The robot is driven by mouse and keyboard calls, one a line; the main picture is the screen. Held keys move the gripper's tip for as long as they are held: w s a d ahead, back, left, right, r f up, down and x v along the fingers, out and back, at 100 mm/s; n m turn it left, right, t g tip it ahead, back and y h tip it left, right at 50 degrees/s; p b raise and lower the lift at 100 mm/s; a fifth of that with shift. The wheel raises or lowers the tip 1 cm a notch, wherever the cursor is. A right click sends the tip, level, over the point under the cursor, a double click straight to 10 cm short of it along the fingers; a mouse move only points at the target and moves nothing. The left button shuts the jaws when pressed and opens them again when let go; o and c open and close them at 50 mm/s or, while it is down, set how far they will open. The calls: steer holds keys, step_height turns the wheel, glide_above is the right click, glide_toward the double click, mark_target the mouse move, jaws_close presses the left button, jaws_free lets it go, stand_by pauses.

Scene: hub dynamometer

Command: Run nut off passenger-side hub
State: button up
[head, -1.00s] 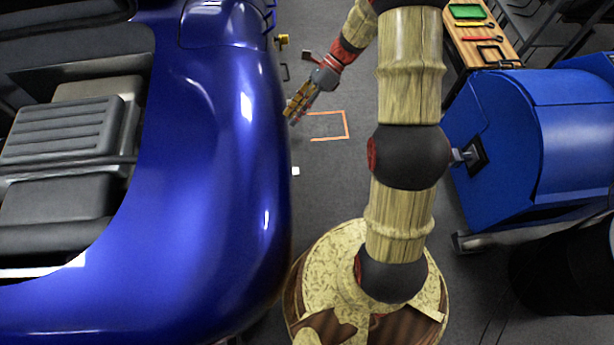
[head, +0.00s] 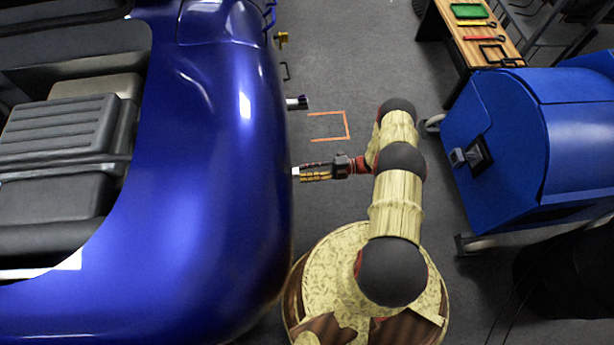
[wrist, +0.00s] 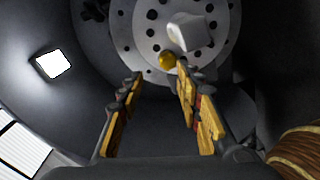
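In the wrist view a round grey hub (wrist: 150,48) with a ring of dark holes is at the top. A pale blocky piece (wrist: 186,32) stands out in front of it, and a small brass-coloured rounded piece (wrist: 167,60) sits just below that. I cannot tell which of them is the nut. My gripper (wrist: 160,70) has its two yellow fingers apart, the right one close to the brass piece; no contact is clear. In the head view my gripper (head: 303,173) points left at the blue car's side, its tips by a small white piece (head: 296,171). The car body hides the hub there.
The blue car (head: 215,200) fills the left. A dark cylinder (head: 297,102) sticks out of its side. An orange floor outline (head: 346,125) lies beyond my arm. A blue cabinet (head: 540,135) and a wooden bench (head: 460,35) stand right. Floor between is clear.

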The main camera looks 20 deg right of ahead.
steer(key=shift+m+t, duration=0.3)
steer(key=shift+m, duration=0.2)
steer(key=shift+s+f+x, duration=0.1)
steer(key=shift+f+x, duration=0.2)
steer(key=shift+x, duration=1.05)
steer(key=shift+s+f+x, duration=0.1)
steer(key=shift+f+x, duration=0.15)
steer(key=shift+x, duration=1.05)
steer(key=shift+s+f+x, duration=0.15)
steer(key=shift+f+x, duration=0.15)
steer(key=shift+x, duration=1.05)
steer(key=shift+a, duration=0.1)
jaws_close()
steer(key=n, duration=0.7)
